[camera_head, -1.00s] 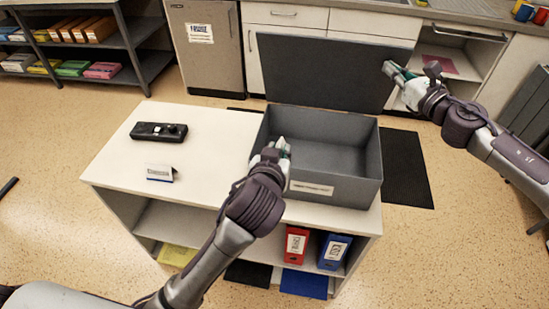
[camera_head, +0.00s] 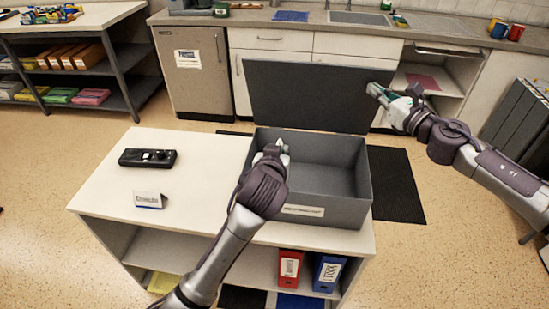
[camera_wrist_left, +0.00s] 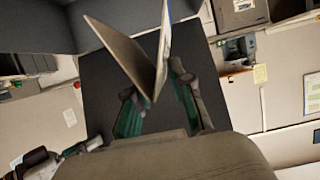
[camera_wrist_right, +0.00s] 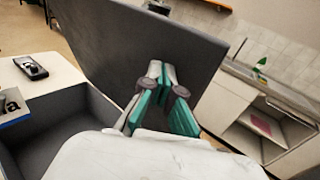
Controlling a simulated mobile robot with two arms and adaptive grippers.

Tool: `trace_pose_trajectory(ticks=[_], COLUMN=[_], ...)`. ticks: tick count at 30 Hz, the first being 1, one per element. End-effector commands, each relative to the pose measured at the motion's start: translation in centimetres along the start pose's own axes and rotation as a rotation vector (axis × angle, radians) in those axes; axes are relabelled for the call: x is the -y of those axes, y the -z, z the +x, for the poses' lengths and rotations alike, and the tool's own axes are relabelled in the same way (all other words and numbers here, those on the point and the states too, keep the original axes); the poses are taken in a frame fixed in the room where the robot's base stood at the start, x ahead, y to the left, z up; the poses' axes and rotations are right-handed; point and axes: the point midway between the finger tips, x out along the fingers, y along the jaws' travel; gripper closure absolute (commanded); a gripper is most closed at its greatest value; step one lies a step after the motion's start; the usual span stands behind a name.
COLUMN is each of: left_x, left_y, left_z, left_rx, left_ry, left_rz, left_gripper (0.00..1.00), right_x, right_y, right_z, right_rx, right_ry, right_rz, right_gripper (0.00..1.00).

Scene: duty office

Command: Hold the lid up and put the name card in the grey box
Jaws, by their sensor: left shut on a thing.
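The grey box (camera_head: 350,217) stands open at the right end of the white cabinet. Its dark lid (camera_head: 310,95) is raised at the back. My right gripper (camera_head: 373,92) is at the lid's right edge; its fingertips look closed together in front of the lid in the right wrist view (camera_wrist_right: 161,70). My left gripper (camera_head: 276,150) is over the left part of the box. It is shut on a folded name card (camera_wrist_left: 125,50), mostly hidden in the head view. A lettered card edge also shows in the right wrist view (camera_wrist_right: 8,107).
Another small folded card (camera_head: 150,200) stands on the white cabinet top (camera_head: 205,180), left of the box. A black device (camera_head: 147,158) lies behind it. Red (camera_head: 289,268) and blue (camera_head: 328,272) binders stand on the shelf below. A counter (camera_head: 300,22) runs behind.

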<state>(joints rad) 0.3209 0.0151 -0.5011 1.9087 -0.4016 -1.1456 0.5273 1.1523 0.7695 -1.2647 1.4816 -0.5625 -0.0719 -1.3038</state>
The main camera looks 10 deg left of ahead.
Motion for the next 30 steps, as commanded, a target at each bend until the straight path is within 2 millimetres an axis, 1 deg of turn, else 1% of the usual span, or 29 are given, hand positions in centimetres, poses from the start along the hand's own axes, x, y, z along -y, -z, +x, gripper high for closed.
trace_pose_trajectory(ticks=[15,26,30], left_x=[-0.6,-0.6,-0.6], left_y=[1.5,1.6,1.2], left_z=[3.6,3.9,4.0], left_rx=[0.000,0.000,0.002], left_ry=[0.000,-0.001,0.000], left_rz=[-0.001,-0.001,-0.001], left_gripper=[0.95,0.95,0.95], right_x=[0.0,0.0,0.0], right_y=[0.0,0.0,0.0], right_z=[0.0,0.0,0.0], right_rx=[0.000,0.000,0.000], right_ry=[0.000,0.000,0.000], right_rz=[0.000,0.000,0.000], right_gripper=[1.00,1.00,1.00])
